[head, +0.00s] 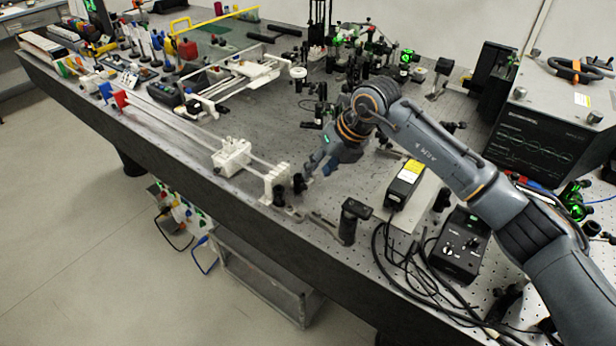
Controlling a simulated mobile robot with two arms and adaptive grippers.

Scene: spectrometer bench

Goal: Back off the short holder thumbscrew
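A white upright holder (272,184) stands at the near end of a long twin-rod rail (185,122) close to the table's front edge. A small black knob (298,183), perhaps the thumbscrew, sits just right of it; I cannot tell for sure which holder is the short one. A white block (232,155) sits farther left along the rods. My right gripper (314,168) reaches down from the right, just above and right of the black knob. Its fingers are small here and I cannot tell whether they are open, shut or touching anything. My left gripper is not in view.
A black post mount (352,220) stands right of the holder. A black box with a yellow label (404,184), a control box (462,244) and loose cables (415,278) crowd the right. Optics posts fill the back. Bare perforated tabletop (262,115) lies behind the rail.

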